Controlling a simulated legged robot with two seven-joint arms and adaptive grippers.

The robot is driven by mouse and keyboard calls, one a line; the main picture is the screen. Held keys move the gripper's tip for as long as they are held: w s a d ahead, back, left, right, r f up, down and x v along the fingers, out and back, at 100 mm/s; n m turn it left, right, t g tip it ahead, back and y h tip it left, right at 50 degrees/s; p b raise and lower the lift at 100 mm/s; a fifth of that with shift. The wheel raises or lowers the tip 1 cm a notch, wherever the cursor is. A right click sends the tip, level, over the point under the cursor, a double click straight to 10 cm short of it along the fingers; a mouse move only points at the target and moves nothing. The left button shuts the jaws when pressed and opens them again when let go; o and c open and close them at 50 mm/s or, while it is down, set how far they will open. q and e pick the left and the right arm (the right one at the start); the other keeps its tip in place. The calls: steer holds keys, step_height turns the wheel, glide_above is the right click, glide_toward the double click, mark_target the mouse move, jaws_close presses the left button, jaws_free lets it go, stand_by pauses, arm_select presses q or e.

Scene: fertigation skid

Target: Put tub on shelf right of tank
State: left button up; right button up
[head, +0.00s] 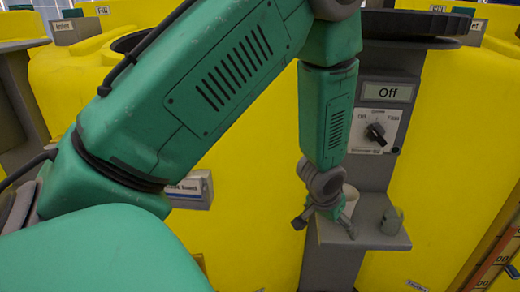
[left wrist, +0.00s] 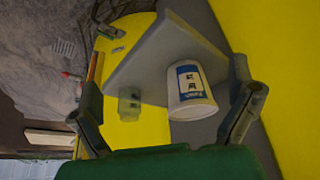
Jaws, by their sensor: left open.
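A white tub with a blue and white label (left wrist: 188,80) shows in the left wrist view against the small grey shelf (left wrist: 150,62), and appears to rest on it. In the head view the tub (head: 351,198) is largely hidden behind my left gripper (head: 326,226). That gripper points down at the shelf (head: 376,240), fingers spread. In the left wrist view the tub lies between the open fingers of the gripper (left wrist: 165,90), closer to the right-hand finger, with no clear contact. Large yellow tanks (head: 245,235) stand on both sides of the shelf's grey post. My right gripper is not in view.
A small translucent greenish cup (head: 391,220) stands on the shelf, right of the tub; it also shows in the left wrist view (left wrist: 130,104). A label holder (head: 192,189) juts out at left.

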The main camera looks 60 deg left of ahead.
arm_select(q)
steer(key=s+d+f+m+g, duration=0.1)
steer(key=s+d+f+g, duration=0.1)
steer(key=s+f, duration=0.6)
steer(key=s+d+f+m+g, duration=0.1)
steer(key=s+f, duration=0.6)
steer(key=s, duration=1.2)
steer(key=shift+s+d+f+m+g+h, duration=0.3)
steer(key=shift+d+f+g, duration=0.15)
steer(key=shift+d, duration=0.7)
steer(key=shift+a, duration=0.1)
steer(key=shift+w+a+f, duration=0.1)
steer(key=shift+w+a, duration=0.05)
steer(key=shift+a, duration=0.15)
